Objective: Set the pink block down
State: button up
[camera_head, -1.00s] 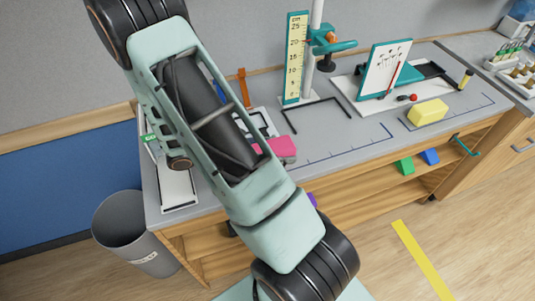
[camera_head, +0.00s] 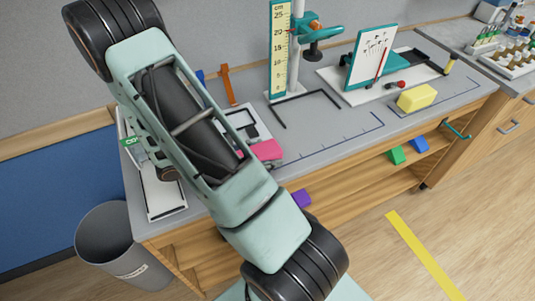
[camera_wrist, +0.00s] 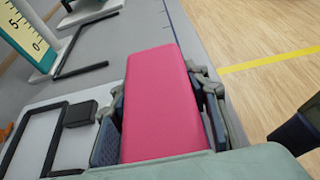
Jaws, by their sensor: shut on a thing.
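The pink block (camera_head: 267,150) shows beside my arm above the grey bench top (camera_head: 335,138) in the head view; my arm hides part of it. In the wrist view the pink block (camera_wrist: 163,100) is long and flat-faced, and it lies between the two fingers of my gripper (camera_wrist: 160,120). The fingers press on its left and right sides. Whether the block's underside touches the bench cannot be told.
A white board with a black frame (camera_wrist: 62,125) lies close left of the block. A yellow block (camera_head: 417,97) is further right. Bare bench lies right of the pink block.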

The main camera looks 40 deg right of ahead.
jog(key=o, duration=0.9)
jog(key=shift+f, duration=0.1)
jog(key=shift+o, duration=0.2)
jog(key=shift+r+p, duration=0.3)
jog(key=b+v, duration=0.1)
jog(key=v, duration=1.1)
jog(key=shift+f+b, duration=0.15)
jog(key=shift+b, duration=0.2)
